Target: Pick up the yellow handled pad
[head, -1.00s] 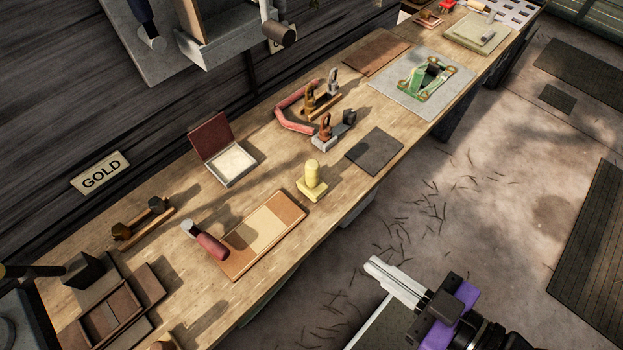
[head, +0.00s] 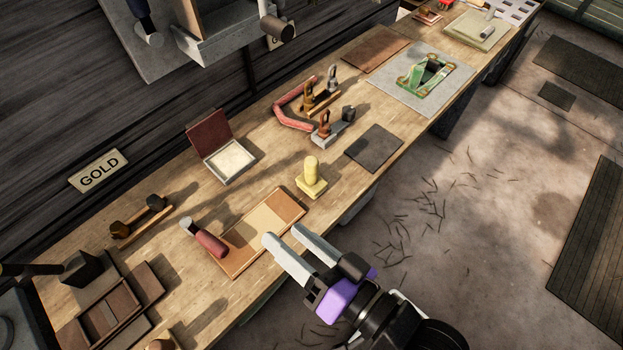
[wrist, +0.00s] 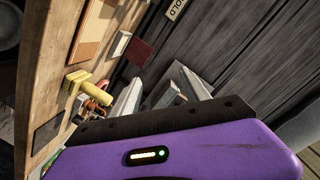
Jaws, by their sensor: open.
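The yellow handled pad (head: 311,180) stands upright on the wooden bench, with a square base and a rounded knob handle. It also shows in the wrist view (wrist: 90,88), left of my gripper's fingers. My gripper (head: 283,237) is open and empty. In the head view its fingertips appear over the bench's front edge by the tan board, below and left of the pad. My gripper does not touch the pad.
A tan and brown board (head: 262,233) lies left of the pad, with a red-handled tool (head: 208,242) beyond it. A dark mat (head: 374,148) lies right. An open box (head: 230,160) and a clamp-like tool (head: 333,126) stand behind. Bare wood surrounds the pad.

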